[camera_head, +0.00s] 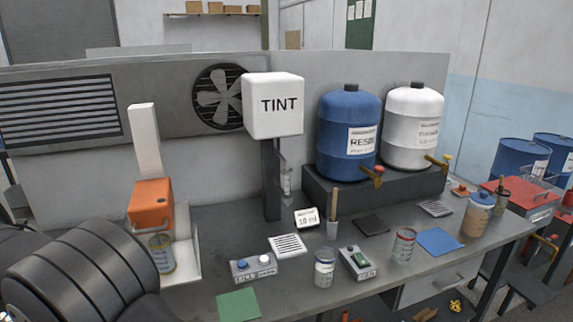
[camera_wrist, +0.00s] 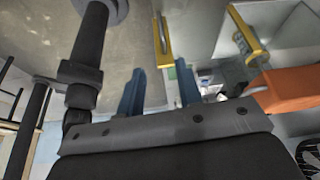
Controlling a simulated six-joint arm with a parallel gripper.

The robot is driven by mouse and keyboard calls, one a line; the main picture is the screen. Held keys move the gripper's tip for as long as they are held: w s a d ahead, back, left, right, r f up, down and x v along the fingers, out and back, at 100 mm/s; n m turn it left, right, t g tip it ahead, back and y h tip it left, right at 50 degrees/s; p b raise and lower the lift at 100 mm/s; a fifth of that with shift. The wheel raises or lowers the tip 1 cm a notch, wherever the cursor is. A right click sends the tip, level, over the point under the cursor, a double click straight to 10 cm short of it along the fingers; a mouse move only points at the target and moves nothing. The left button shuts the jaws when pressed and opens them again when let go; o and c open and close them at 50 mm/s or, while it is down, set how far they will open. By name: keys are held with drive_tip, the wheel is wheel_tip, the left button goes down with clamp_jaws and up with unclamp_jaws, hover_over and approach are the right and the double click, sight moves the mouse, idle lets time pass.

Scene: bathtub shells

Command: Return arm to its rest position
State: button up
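In the wrist view my gripper (camera_wrist: 161,88) shows as two blue fingers standing well apart on a dark grey mount. It is open, and nothing is held between the fingers. In the head view the black ribbed part of my arm fills the lower left corner, and the gripper's fingers are not visible there. An orange block (camera_wrist: 288,90) is close on the right of the wrist view, apart from the fingers. What seems to be the same orange block (camera_head: 152,204) stands over a can (camera_head: 161,253) at the left of the bench in the head view.
Yellow bars (camera_wrist: 163,42) stand beyond my fingers in the wrist view. The bench (camera_head: 220,217) carries a white TINT box (camera_head: 272,106) on a post, a blue drum (camera_head: 348,138), a white drum (camera_head: 413,130), several jars, button boxes and flat pads. A low wall runs behind it.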

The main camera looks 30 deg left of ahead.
drive_tip(key=x, duration=1.7)
drive_tip(key=shift+w+f, duration=0.1)
drive_tip(key=shift+w, duration=0.15)
drive_tip(key=v, duration=1.7)
drive_tip(key=shift+s, duration=0.25)
drive_tip(key=shift+w+x, duration=0.2)
drive_tip(key=shift+x, duration=8.2)
drive_tip(key=shift+w+d+f, duration=0.15)
drive_tip(key=shift+f, duration=0.05)
drive_tip(key=shift+w+d, duration=0.35)
drive_tip(key=shift+d, duration=0.1)
